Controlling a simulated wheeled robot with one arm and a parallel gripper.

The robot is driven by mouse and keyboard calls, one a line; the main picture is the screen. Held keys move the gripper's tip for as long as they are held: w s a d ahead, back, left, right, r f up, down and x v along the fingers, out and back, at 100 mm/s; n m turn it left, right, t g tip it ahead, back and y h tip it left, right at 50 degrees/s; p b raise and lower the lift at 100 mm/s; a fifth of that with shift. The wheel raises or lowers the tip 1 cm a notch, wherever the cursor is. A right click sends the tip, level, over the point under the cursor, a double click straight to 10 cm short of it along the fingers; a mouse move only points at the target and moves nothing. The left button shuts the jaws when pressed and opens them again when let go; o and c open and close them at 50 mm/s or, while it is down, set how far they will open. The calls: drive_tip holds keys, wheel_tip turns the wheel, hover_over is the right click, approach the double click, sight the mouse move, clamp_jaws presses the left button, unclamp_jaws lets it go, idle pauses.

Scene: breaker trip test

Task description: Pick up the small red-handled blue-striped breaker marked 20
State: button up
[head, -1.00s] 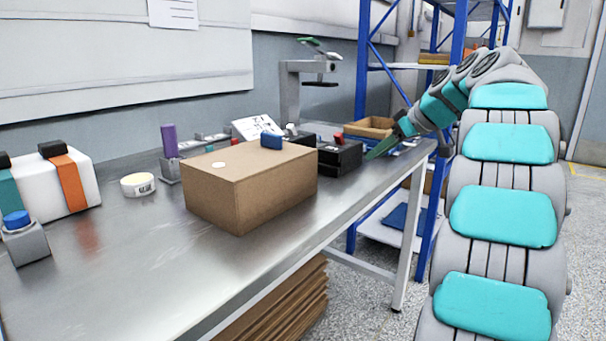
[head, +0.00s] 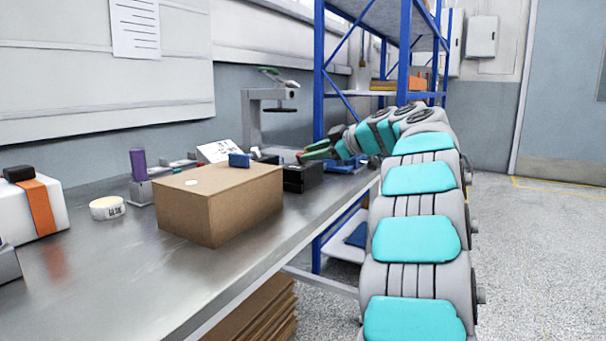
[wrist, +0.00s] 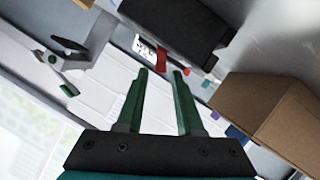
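My gripper (head: 318,152) is at the far end of the bench, above or just beside a black box (head: 302,178). In the wrist view its two green fingers (wrist: 160,73) are apart with nothing held between them. A small red piece (wrist: 162,60) shows just beyond the fingertips, beside the black box (wrist: 180,22). I cannot tell whether it belongs to the breaker. No blue stripes or mark 20 can be read in either view. In the head view the gripper and box hide the red piece.
A grey stand (head: 252,115) and a white card (head: 218,150) are behind. A tape roll (head: 107,208) lies left.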

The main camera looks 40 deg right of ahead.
drive_tip(key=shift+x, duration=1.4)
drive_tip(key=shift+a, duration=0.1)
clamp_jaws()
